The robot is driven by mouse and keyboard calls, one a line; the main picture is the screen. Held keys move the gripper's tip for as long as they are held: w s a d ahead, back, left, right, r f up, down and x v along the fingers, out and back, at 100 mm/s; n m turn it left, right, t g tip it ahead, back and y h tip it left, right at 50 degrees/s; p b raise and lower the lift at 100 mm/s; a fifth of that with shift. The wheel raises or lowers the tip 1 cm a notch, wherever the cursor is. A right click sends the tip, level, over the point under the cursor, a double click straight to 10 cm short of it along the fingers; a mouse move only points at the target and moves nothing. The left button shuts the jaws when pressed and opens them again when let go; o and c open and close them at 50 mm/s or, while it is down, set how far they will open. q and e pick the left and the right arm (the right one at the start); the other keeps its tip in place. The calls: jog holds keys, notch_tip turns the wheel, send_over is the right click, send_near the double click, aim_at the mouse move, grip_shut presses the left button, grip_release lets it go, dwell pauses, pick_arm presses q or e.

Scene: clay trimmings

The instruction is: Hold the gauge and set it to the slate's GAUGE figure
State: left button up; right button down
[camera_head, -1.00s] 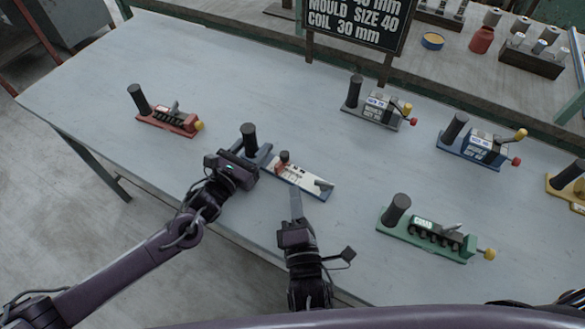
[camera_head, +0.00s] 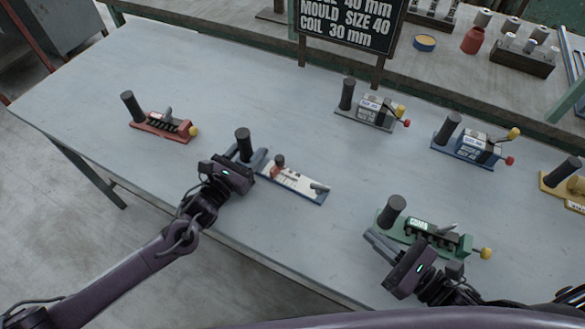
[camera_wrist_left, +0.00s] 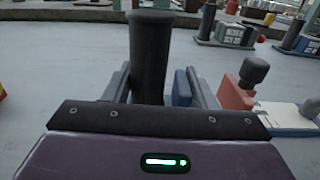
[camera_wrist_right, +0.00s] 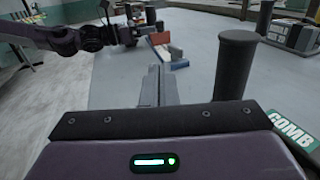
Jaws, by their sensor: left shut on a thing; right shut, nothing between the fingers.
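The gauge is a blue-based tool with a white scale plate (camera_head: 303,187), a red slider with a dark knob (camera_head: 279,165) and a grey lever at its right end. Its black upright handle (camera_head: 242,140) is between the fingers of my left gripper (camera_head: 244,157), which is shut on it. The handle also shows in the left wrist view (camera_wrist_left: 151,55). My right gripper (camera_head: 374,240) is shut and empty, at the front left of the green comb tool (camera_head: 430,243). The slate (camera_head: 350,22) reads MOULD SIZE 40 and COIL 30 mm; its cut-off top line ends in 40 mm.
A red tool (camera_head: 160,125) lies left of the gauge. A grey tool (camera_head: 370,112), a blue tool (camera_head: 467,148) and a yellow tool (camera_head: 563,182) stand to the right. The table (camera_head: 330,145) is clear between the gauge and the grey tool.

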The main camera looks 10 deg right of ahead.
aim_at(283, 163)
jog(key=x, duration=2.3)
jog(key=shift+w+a, duration=0.25)
jog(key=shift+x, duration=0.8)
jog(key=shift+d, duration=0.1)
jog(key=v, duration=2.4)
